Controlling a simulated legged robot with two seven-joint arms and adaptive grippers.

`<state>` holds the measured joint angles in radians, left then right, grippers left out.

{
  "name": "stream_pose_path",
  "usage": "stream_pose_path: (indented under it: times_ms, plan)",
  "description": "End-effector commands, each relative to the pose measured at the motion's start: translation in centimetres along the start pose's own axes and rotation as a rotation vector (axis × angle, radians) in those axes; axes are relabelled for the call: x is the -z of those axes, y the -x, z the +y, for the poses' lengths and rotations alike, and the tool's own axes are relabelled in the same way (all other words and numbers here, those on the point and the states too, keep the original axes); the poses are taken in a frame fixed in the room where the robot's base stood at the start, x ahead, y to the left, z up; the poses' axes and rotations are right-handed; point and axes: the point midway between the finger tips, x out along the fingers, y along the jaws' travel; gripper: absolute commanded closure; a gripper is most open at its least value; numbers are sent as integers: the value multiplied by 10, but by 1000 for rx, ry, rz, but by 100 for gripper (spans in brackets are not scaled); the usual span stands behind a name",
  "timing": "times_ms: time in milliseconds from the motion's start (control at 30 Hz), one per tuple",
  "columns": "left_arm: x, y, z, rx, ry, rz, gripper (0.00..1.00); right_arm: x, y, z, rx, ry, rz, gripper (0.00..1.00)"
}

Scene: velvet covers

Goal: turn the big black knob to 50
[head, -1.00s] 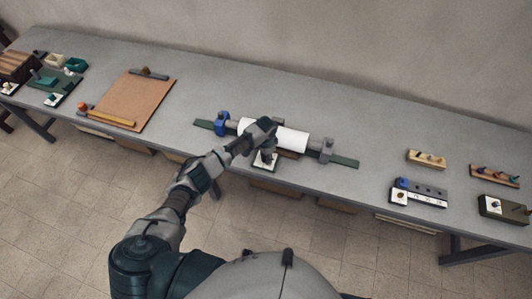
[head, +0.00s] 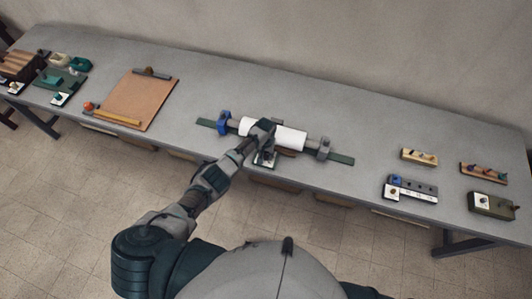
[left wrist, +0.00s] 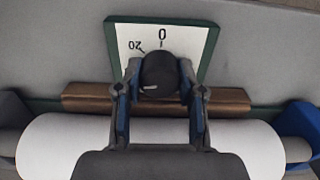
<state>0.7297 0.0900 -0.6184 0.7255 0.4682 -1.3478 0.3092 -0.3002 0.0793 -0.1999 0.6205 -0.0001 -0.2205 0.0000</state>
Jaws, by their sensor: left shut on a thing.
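The big black knob (left wrist: 160,73) shows in the left wrist view on a white dial (left wrist: 191,40) with a green edge. The dial reads "0" and "20", upside down in this view; its other numbers are hidden. A short light mark shows low on the knob, left of its middle. My left gripper (left wrist: 160,85) has its two fingers on either side of the knob and is shut on it. In the head view, my left gripper (head: 264,134) reaches over the white roller, and the dial plate (head: 265,162) is partly covered. My right gripper is not in view.
The white roller (head: 291,138) lies behind the dial between a blue bracket (head: 223,121) and a grey one (head: 323,149). A clipboard (head: 137,98) lies to the left. Small peg blocks and a knob box (head: 492,204) stand to the right.

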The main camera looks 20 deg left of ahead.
Motion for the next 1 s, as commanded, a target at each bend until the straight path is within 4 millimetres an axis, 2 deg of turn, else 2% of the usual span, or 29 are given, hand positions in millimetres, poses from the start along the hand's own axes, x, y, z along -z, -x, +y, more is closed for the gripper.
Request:
stream_pose_path:
  times_ms: [633,667,700,1000]
  plan:
    - [1,0,1,-1,52,4,96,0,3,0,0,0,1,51]
    - [1,0,1,-2,52,4,59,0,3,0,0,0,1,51]
    - [1,0,1,-2,52,4,51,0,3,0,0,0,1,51]
    - [1,1,1,-1,51,3,51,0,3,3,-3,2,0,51]
